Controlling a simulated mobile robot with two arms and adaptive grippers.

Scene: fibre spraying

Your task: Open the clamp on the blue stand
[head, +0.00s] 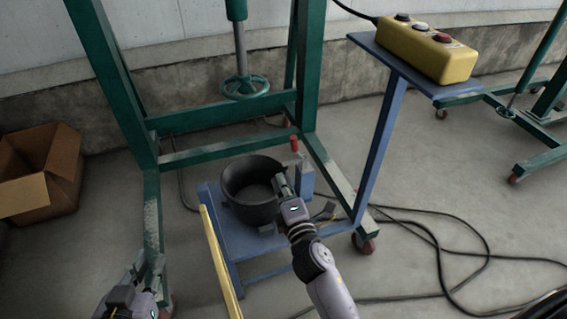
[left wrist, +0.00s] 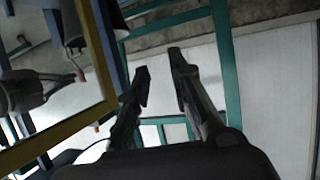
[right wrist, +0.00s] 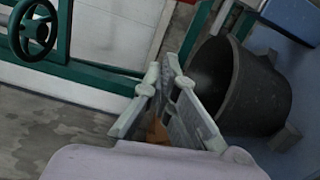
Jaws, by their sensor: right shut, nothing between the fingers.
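The blue stand (head: 235,238) is low and carries a black bucket (head: 250,208). A red handle (head: 294,143) stands upright above a blue-grey block (head: 303,178) at the stand's back right corner; this looks like the clamp, but its jaw is not clear. My right gripper (head: 279,182) is shut and empty, over the bucket's right rim and just in front of the block. In the right wrist view its fingertips (right wrist: 164,68) come together beside the bucket (right wrist: 240,85). My left gripper (head: 148,266) is open and empty, left of the stand; its spread fingers show in the left wrist view (left wrist: 160,65).
A yellow bar (head: 220,255) runs along the stand's left side. A green frame (head: 215,153) with a handwheel (head: 245,87) stands behind. A yellow control box (head: 425,48) sits on a blue post-mounted shelf. Black cables (head: 430,240) cross the floor at right. A cardboard box (head: 42,175) is at left.

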